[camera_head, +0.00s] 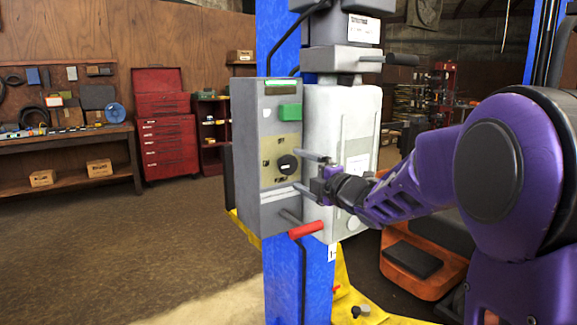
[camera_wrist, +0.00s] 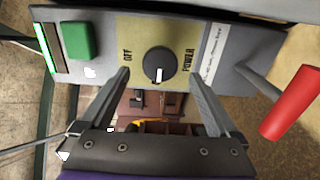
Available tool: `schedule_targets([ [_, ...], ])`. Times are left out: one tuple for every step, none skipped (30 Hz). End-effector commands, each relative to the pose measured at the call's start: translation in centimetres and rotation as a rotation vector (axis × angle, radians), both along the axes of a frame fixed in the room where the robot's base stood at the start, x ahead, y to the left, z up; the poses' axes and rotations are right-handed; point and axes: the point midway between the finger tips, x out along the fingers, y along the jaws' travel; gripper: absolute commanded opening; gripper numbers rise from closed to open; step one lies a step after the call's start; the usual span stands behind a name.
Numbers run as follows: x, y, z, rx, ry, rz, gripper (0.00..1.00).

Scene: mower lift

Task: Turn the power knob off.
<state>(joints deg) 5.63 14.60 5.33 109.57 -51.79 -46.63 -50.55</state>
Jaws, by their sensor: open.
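The power knob (camera_head: 288,164) is round and black, on a yellowish plate on the front of the grey control box (camera_head: 252,205). In the wrist view the knob (camera_wrist: 157,62) has a white mark towards the bottom of the picture, between the "OFF" label at left and the "POWER" label at right. My gripper (camera_head: 303,171) is open and empty, facing the plate. In the wrist view its fingertips (camera_wrist: 158,76) flank the knob, one on each side, with gaps. I cannot tell whether they reach around it or stop short.
A green button (camera_head: 290,112) and a lit green strip (camera_head: 280,83) are above the knob. A red-handled lever (camera_head: 306,229) sticks out below my gripper. A pale grey housing (camera_head: 340,110) stands beside the box, on a blue post (camera_head: 283,285).

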Motion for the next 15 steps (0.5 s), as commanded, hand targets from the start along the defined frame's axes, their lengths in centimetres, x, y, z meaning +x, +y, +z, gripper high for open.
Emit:
schedule_targets([
  [1.0,0.7,0.0,0.001,0.001,0.001,0.96],
  [1.4,1.0,-0.1,0.000,0.001,0.002,0.96],
  [2.0,1.4,0.0,0.000,0.000,0.001,0.96],
  [2.5,1.7,-0.1,0.000,0.001,0.001,0.96],
  [2.9,2.0,-0.1,0.000,0.001,0.001,0.96],
  [3.3,2.3,0.0,0.000,0.000,0.001,0.96],
  [3.6,2.5,0.0,-0.001,0.001,0.000,0.96],
  [3.9,2.7,0.0,0.000,0.001,0.000,0.96],
  [4.2,2.9,0.0,0.000,0.000,0.000,0.96],
  [4.4,3.0,0.0,0.000,0.000,0.000,0.96],
  [4.6,3.1,0.0,0.001,0.001,0.000,0.96],
  [4.7,3.2,0.0,0.001,0.001,0.000,0.96],
  [4.8,3.3,0.0,0.001,0.001,-0.001,0.96],
  [4.9,3.3,0.0,0.001,0.001,-0.001,0.96],
  [4.9,3.3,0.0,0.001,0.001,-0.001,0.96],
])
